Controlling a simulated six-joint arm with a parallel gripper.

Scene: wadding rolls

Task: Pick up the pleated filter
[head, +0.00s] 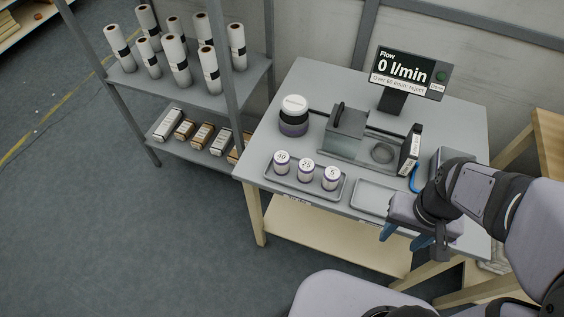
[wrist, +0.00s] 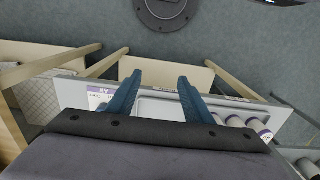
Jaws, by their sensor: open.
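No object is clearly recognisable as the pleated filter. An upright dark slab with a white printed label (head: 410,149) stands at the right end of the grey fixture (head: 345,135) on the workbench; I cannot tell if it is the filter. My gripper (head: 404,238) is at the bench's front right edge, near the empty shallow tray (head: 372,196) and apart from the slab. In the wrist view its two blue fingers (wrist: 160,77) are spread with nothing between them.
A display (head: 408,72) reads 0 l/min. A shelf (head: 200,90) at left holds several white rolls and boxes.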

